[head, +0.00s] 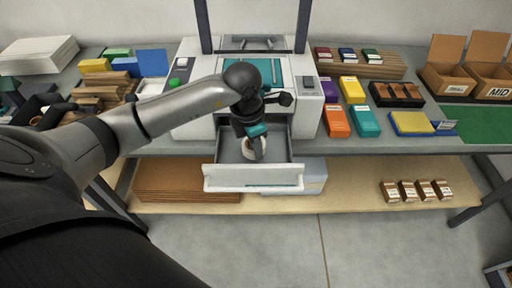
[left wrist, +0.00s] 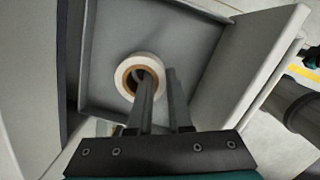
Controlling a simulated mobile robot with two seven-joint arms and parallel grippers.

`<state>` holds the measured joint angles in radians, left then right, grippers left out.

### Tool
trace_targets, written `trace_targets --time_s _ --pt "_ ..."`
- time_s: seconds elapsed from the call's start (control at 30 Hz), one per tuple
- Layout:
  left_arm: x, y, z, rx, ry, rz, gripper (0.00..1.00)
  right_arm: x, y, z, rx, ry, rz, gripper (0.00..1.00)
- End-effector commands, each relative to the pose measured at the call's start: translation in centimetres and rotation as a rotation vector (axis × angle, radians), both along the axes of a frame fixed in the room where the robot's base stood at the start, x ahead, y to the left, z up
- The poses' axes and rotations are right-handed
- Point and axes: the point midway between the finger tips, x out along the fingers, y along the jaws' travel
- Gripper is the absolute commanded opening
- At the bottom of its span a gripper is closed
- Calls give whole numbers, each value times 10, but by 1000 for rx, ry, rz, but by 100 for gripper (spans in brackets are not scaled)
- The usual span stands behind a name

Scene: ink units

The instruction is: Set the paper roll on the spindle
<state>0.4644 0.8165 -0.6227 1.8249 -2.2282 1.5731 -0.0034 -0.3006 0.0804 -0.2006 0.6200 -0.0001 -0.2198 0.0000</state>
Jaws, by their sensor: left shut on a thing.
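The white paper roll (left wrist: 127,67) with a brown core shows in the left wrist view, inside the open drawer (left wrist: 200,48). My left gripper (left wrist: 161,78) is shut on the roll's wall, with one finger over the core opening and the other beside the outer side. In the head view the roll (head: 246,148) is partly hidden by my left gripper (head: 257,152), which reaches down into the pulled-out drawer (head: 227,176) of the white machine (head: 307,112). I cannot make out the spindle.
The drawer's front and side walls stand close around the gripper. Coloured boxes (head: 335,121) lie on the bench right of the machine, and brown stacks (head: 102,90) lie left. A lower shelf (head: 345,180) holds several small brown packs (head: 407,191) at right.

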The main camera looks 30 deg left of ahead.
Motion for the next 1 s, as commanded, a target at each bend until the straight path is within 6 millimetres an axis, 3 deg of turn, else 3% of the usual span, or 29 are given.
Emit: trace_targets --time_s 0.03,0.23,1.0 --pt "-10 -5 -13 -7 34 -7 0 0 0 -1 0 0 0 0" --pt "-10 -5 -13 -7 34 -7 0 0 0 -1 0 -1 0 0" --pt "-8 -2 7 1 26 -6 0 1 0 12 0 -1 -1 0"
